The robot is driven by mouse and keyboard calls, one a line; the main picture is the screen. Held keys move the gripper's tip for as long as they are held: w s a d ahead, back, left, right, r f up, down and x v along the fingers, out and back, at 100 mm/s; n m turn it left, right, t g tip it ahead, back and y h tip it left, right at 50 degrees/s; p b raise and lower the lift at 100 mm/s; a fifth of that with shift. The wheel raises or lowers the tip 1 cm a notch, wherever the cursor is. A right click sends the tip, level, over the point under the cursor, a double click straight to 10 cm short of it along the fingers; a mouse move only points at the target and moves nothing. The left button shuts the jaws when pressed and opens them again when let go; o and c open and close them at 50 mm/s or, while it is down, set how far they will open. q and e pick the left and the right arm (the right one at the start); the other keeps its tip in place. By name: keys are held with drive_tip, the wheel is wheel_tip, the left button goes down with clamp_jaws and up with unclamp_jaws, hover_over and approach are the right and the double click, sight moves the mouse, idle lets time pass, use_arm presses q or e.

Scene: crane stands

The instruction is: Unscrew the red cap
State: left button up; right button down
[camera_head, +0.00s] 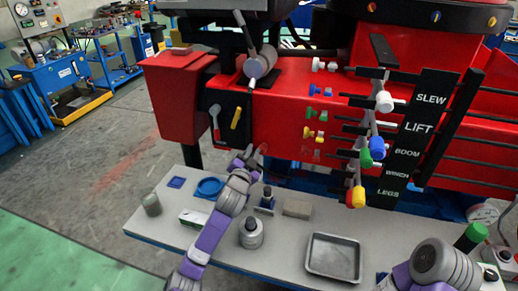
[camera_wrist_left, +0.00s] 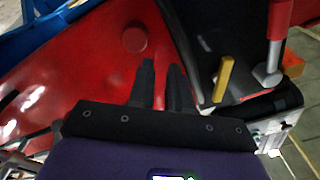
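A round red cap (camera_wrist_left: 134,39) sits on the red crane body in the left wrist view. It is beyond the fingertips and a little to their left, apart from them. I cannot make it out in the head view. My left gripper (camera_head: 250,155) is in front of the lower edge of the red crane body, above the grey bench. In the left wrist view the fingers of the left gripper (camera_wrist_left: 161,66) point toward the red surface, with a narrow gap and nothing between them. My right arm shows at lower right; its gripper is out of view.
A yellow bar (camera_head: 236,117) and a red-handled tool (camera_head: 215,118) are on a dark panel left of the crane body. The grey bench (camera_head: 290,238) holds a metal tray (camera_head: 333,240), a grey weight (camera_head: 250,234) and a blue dish (camera_head: 209,187). Colored levers (camera_head: 377,148) stand at right.

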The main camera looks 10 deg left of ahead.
sight(264, 154)
use_arm(q)
drive_tip(key=f, duration=0.1)
drive_tip(key=d+f, duration=0.2)
drive_tip(key=shift+w+g+h, duration=0.3)
drive_tip(key=shift+w, duration=0.05)
drive_tip(key=shift+d+m+p, duration=0.15)
drive_tip(key=shift+m+p, duration=0.25)
drive_tip(key=shift+m, duration=0.1)
drive_tip(key=m+p, duration=0.1)
drive_tip(key=m, duration=0.1)
drive_tip(key=w+m, duration=0.1)
drive_tip(key=f+m+p, duration=0.1)
drive_tip(key=m, duration=0.1)
drive_tip(key=shift+w+d+m+p, duration=0.25)
drive_tip(key=shift+d+m+p, duration=0.05)
drive_tip(key=shift+d+p, duration=0.1)
drive_tip(key=a+m+p, duration=0.1)
drive_tip(key=m, duration=0.5)
drive_tip(key=m+p, duration=0.2)
drive_tip(key=m, duration=0.4)
drive_tip(key=a+m+p, duration=0.1)
drive_tip(key=m, duration=0.6)
drive_tip(key=shift+w+a+r, duration=0.1)
drive_tip(key=shift+w+a, duration=0.05)
drive_tip(key=shift+a, duration=0.15)
drive_tip(key=shift+d+r+p, duration=0.1)
drive_tip(key=shift+d+p, duration=0.15)
drive_tip(key=shift+p, duration=0.05)
